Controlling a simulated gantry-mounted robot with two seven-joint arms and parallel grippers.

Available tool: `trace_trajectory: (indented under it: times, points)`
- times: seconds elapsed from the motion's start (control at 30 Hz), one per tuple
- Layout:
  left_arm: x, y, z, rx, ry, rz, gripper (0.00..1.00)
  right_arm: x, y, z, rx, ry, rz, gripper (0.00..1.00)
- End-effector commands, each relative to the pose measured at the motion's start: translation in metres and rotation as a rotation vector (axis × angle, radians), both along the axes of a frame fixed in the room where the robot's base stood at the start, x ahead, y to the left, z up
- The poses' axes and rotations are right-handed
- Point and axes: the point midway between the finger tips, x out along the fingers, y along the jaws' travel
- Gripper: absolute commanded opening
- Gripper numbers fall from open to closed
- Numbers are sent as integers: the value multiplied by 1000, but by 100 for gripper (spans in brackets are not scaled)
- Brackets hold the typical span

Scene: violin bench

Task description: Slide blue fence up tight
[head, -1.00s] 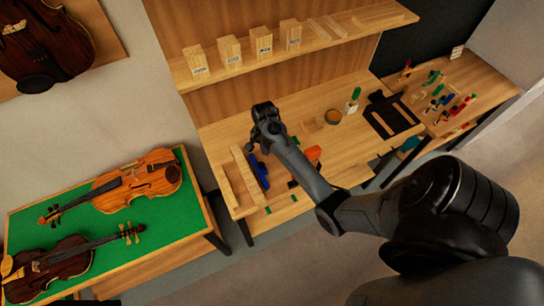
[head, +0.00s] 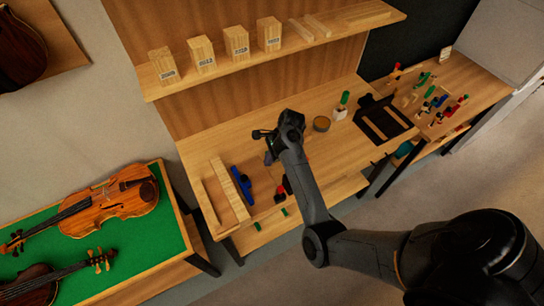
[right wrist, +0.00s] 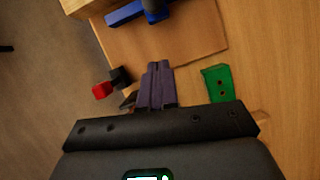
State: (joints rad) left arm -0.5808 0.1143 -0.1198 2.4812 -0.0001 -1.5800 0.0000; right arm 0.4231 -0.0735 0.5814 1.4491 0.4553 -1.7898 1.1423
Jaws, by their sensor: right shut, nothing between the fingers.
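The blue fence (head: 243,186) lies on the bench in the head view, along the right side of the pale wooden strips (head: 230,192). I cannot tell whether it touches them. My left gripper is not in view.
A green block with two holes (right wrist: 218,82) and a red-and-black piece (right wrist: 108,86) lie near my fingers. A shelf with labelled blocks (head: 270,34) hangs above. A green table with violins (head: 112,203) stands left.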

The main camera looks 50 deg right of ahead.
Motion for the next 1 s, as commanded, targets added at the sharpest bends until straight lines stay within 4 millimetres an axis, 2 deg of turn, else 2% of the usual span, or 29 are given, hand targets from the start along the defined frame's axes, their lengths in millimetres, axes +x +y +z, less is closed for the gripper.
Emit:
trace_trajectory:
  times: [0.1, 0.33, 0.4, 0.6, 1.0]
  points:
    - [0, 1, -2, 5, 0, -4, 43, 4, 9, -23, 3, 2, 2, 0]
    - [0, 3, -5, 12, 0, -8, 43, 12, 22, -60, 2, 0, 2, 0]
    - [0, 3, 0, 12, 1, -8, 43, 18, 32, -55, 2, -1, 5, 0]
    - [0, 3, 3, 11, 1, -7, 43, 28, 48, -56, 1, -1, 3, 0]
    - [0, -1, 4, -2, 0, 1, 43, 32, 54, -56, -1, -2, 2, 0]
